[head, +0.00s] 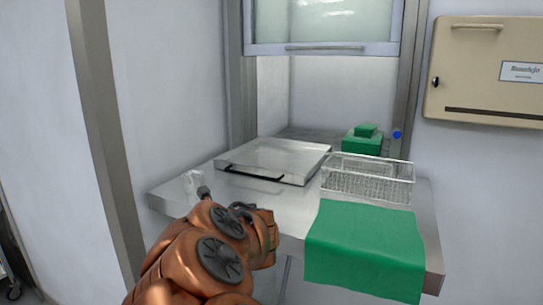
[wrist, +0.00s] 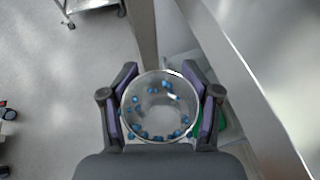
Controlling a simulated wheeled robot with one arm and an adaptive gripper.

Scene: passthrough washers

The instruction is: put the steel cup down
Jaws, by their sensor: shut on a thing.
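The steel cup (wrist: 160,76) is between the two fingers of my gripper (wrist: 160,110) in the wrist view. Its round rim faces the camera, and blue specks show around its inside. The fingers are shut on its left and right sides. In the head view the cup (head: 191,182) is a small shiny shape at the left end of the steel counter (head: 290,210). My gripper (head: 203,191) is partly hidden behind my orange arm there. I cannot tell whether the cup touches the counter.
A steel tray with a black handle (head: 275,160) lies on the counter. A wire basket (head: 367,180) stands right of it, behind a green cloth (head: 365,250) hanging over the front edge. Green boxes (head: 362,142) sit in the hatch under a raised sash (head: 322,48).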

